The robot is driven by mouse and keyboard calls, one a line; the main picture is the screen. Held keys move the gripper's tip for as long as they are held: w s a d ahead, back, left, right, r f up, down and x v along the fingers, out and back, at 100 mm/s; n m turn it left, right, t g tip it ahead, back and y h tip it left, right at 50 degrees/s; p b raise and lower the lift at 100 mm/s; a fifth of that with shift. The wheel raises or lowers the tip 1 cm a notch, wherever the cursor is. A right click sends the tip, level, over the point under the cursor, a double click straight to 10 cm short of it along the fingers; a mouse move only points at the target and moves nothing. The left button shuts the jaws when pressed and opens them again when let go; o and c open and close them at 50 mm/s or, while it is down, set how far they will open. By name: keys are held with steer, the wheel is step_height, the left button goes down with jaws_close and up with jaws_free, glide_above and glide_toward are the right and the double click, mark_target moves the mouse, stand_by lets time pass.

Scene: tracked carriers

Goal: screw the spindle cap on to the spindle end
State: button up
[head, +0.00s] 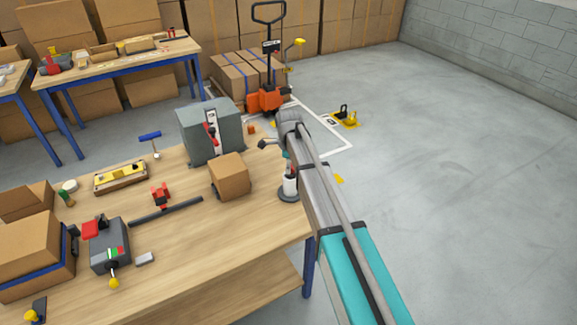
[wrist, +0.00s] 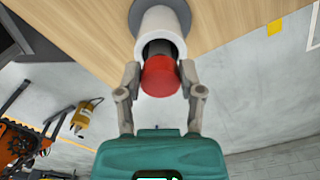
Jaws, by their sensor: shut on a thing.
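My gripper (wrist: 159,72) is shut on the red spindle cap (wrist: 161,80), one finger on each side of it. The cap is in line with the dark spindle end (wrist: 158,48), which stands out of a white cylinder (wrist: 158,22) on a dark round base. The cap overlaps the spindle end in the wrist view; I cannot tell whether they touch or the thread is engaged. In the head view the white cylinder (head: 290,186) stands upright at the workbench's right edge, below my gripper. The cap and fingertips are not clear there.
A cardboard box (head: 230,177) and a grey machine housing (head: 209,131) stand left of the spindle on the wooden workbench (head: 225,245). A dark bar with a red clamp (head: 160,195) lies further left. An orange pallet truck (head: 267,99) stands behind.

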steer(key=shift+f, duration=0.25)
steer(key=o, duration=0.9)
steer(key=shift+r, duration=0.25)
